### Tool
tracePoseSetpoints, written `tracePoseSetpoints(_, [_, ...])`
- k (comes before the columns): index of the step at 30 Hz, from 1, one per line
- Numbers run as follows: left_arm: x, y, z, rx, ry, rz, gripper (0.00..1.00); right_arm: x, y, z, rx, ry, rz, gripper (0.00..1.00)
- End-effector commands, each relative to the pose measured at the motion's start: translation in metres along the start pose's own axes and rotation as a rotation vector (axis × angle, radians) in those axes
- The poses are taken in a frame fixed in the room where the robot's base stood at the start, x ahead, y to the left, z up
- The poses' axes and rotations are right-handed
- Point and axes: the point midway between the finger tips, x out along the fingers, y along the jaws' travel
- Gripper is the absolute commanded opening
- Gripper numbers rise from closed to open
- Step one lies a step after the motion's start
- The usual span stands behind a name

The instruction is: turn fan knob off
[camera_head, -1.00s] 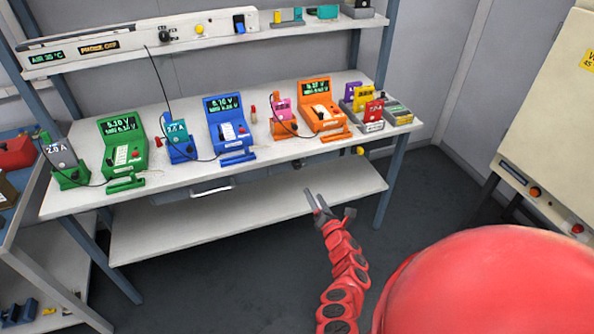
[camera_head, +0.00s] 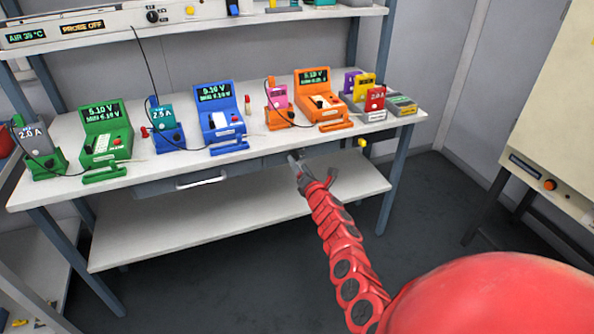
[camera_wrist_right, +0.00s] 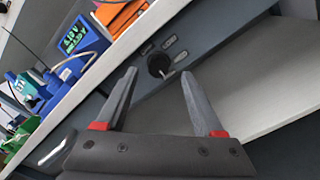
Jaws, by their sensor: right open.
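A dark round knob (camera_wrist_right: 157,64) with a pale pointer sits on the grey front panel under the bench top, with small labels around it that are too small to read. In the wrist view it lies between and beyond my open fingertips, and no contact shows. My right gripper (camera_head: 310,168) is open and empty in front of this panel, just below the bench edge. In the head view the gripper seems to cover this knob. Another black knob (camera_head: 152,16) is on the upper shelf panel. My left gripper is out of view.
The bench top (camera_head: 190,165) carries green, blue and orange testers with cells and thin cables near its front edge. A yellow knob (camera_head: 362,142) juts from the front at right. A drawer handle (camera_head: 202,180) is at left. A lower shelf (camera_head: 250,205) lies below.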

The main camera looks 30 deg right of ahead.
Motion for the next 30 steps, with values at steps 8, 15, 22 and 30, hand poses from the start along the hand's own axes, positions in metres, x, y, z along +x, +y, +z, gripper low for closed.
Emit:
tracePoseSetpoints(8, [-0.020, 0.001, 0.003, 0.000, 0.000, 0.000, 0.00, 0.019, 0.000, -0.001, -0.003, 0.000, 0.003, 0.69])
tracePoseSetpoints(15, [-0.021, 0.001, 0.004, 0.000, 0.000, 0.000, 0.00, 0.022, 0.003, 0.003, 0.000, -0.004, 0.003, 0.69])
tracePoseSetpoints(22, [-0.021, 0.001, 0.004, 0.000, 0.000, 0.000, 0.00, 0.022, 0.003, 0.003, 0.000, -0.004, 0.003, 0.55])
tracePoseSetpoints(30, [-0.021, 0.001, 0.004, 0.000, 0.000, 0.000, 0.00, 0.022, 0.003, 0.003, 0.000, -0.004, 0.003, 0.07])
